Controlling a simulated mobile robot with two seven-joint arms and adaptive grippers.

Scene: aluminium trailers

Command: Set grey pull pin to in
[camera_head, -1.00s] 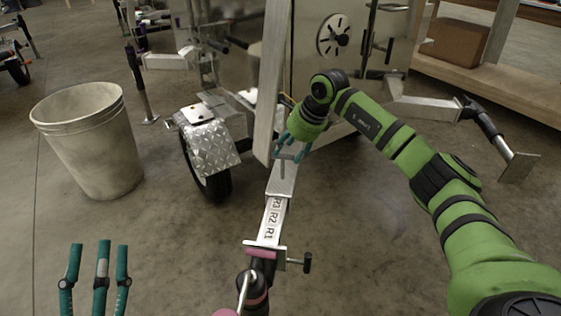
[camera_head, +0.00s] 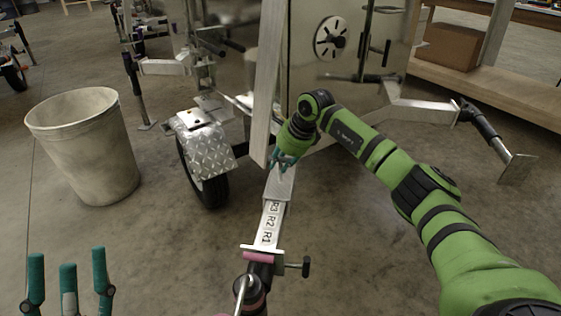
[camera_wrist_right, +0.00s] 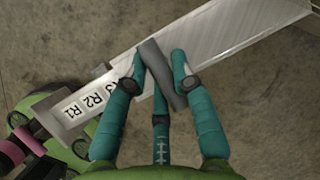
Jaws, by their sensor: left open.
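The grey pull pin (camera_wrist_right: 160,72) shows in the right wrist view as a grey bar lying diagonally over the metal drawbar (camera_wrist_right: 220,40). My right gripper (camera_wrist_right: 158,70) has its teal fingers closed in on both sides of the bar. In the head view my right gripper (camera_head: 283,165) is at the drawbar (camera_head: 270,222), just above the labels R3, R2 and R1, and its fingers hide most of the pin. How deep the pin sits is hidden. My left gripper (camera_head: 70,265) is open and empty at the lower left, away from the trailer.
The trailer's metal box (camera_head: 345,80) and an upright post (camera_head: 268,90) stand close behind my right gripper. A wheel with a fender (camera_head: 205,145) is left of the drawbar. A pale bin (camera_head: 85,145) stands farther left. A hitch with a pink part (camera_head: 258,257) is in front.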

